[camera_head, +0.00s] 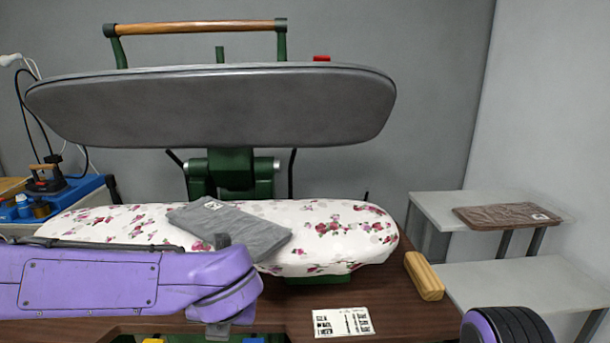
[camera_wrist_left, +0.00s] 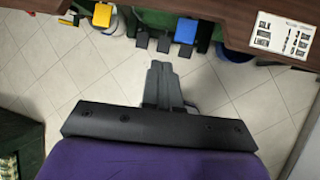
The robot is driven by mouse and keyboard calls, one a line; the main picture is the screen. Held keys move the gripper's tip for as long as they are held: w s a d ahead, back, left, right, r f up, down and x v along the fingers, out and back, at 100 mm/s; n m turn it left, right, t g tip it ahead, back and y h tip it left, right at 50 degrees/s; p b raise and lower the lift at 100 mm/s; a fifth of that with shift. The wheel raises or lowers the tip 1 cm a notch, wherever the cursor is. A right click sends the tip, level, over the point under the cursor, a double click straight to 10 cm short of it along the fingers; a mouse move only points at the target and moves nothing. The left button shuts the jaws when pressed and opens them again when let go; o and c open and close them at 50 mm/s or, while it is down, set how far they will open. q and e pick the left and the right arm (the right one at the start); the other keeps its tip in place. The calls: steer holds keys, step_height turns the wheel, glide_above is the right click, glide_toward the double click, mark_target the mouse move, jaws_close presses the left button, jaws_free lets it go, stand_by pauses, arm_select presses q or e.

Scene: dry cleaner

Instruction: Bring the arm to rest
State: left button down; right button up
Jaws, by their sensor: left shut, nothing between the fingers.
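My left arm, purple, reaches in from the left in the head view, in front of the pressing board. My left gripper (camera_wrist_left: 162,86) shows in the left wrist view with its grey fingers shut together and nothing between them. It is over the tiled floor, in front of the brown table edge (camera_wrist_left: 215,12). In the head view its fingers are not clearly visible. A purple and black part of my right arm shows at the bottom right of the head view. My right gripper is not in view.
The press has a raised grey upper plate (camera_head: 220,105) and a floral board (camera_head: 335,232) with a folded grey cloth (camera_head: 235,230). A printed card (camera_head: 343,321) and wooden block (camera_head: 424,276) lie on the table. Pedals, one yellow (camera_wrist_left: 102,15), one blue (camera_wrist_left: 185,30), are below.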

arm_select(q)
steer(key=w+a+f+m+t+y, duration=0.1)
steer(key=a+f+m, duration=0.1)
steer(key=f+m, duration=0.45)
steer(key=w+a+f+m+t, duration=0.1)
steer(key=a+f+m+t, duration=0.1)
steer(key=f+m, duration=0.4)
steer(key=s+a+f+m, duration=0.1)
steer(key=s+f+m, duration=0.2)
steer(key=f+m, duration=0.3)
steer(key=s+a+f+m, duration=0.2)
steer(key=s+f+m, duration=0.1)
steer(key=f, duration=0.4)
steer(key=s+a+f+m+g, duration=0.1)
steer(key=s+a+f+m, duration=0.1)
steer(key=s, duration=0.5)
steer(key=s+a+f+m+g, duration=0.2)
steer(key=s+a+f+m, duration=0.1)
steer(key=s+f, duration=0.3)
steer(key=s+a+f+m+g, duration=0.2)
steer(key=s+a+f+m, duration=0.1)
steer(key=s, duration=0.5)
steer(key=shift+a+f+h, duration=0.3)
steer(key=shift+a+f, duration=0.2)
steer(key=shift+f, duration=0.4)
steer(key=shift+m, duration=0.25)
